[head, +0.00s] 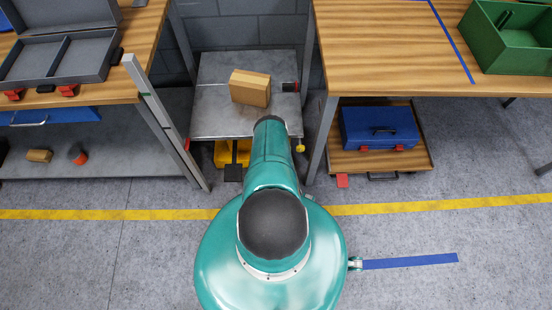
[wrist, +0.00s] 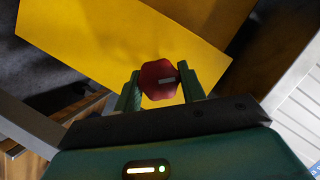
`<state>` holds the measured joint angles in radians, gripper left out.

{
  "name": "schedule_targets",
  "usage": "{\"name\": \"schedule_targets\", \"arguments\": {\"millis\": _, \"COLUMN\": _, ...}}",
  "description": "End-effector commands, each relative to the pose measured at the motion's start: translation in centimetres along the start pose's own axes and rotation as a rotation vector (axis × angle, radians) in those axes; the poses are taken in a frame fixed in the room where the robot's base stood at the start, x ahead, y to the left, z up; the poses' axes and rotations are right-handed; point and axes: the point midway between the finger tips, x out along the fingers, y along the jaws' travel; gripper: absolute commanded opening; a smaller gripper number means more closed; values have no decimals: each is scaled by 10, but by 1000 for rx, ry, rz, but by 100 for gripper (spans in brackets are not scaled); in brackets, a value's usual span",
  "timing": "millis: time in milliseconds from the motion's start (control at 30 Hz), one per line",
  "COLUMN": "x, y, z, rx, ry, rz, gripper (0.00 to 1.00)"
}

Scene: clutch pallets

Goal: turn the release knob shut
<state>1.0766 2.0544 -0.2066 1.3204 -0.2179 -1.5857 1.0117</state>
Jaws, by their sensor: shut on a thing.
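The release knob (wrist: 158,74) is red, faceted and has a short pale mark on its face. In the wrist view it sits in front of a yellow body (wrist: 120,45). My gripper (wrist: 160,84) is shut on the knob, with one green finger on each side of it. The pale mark lies nearly level in the picture. In the head view my arm reaches toward the grey metal platform (head: 215,95), and my gripper and the red knob are hidden behind the arm.
A cardboard-brown box (head: 250,87) rests on the platform. A yellow part with a black pedal (head: 233,173) shows beneath it. Benches stand at left (head: 130,80) and right (head: 390,60). A blue toolbox (head: 379,127) sits on a low wooden pallet at right.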

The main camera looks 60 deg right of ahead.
Motion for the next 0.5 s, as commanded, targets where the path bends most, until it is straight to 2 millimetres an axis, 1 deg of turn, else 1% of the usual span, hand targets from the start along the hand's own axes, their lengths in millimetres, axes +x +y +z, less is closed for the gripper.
{"name": "schedule_targets", "arguments": {"millis": 200, "x": 1, "y": 1, "z": -2, "rx": 73, "ry": 5, "rz": -30, "gripper": 17}}
{"name": "schedule_targets", "arguments": {"millis": 500, "x": 1, "y": 0, "z": -1, "rx": 95, "ry": 2, "rz": -42, "gripper": 17}}
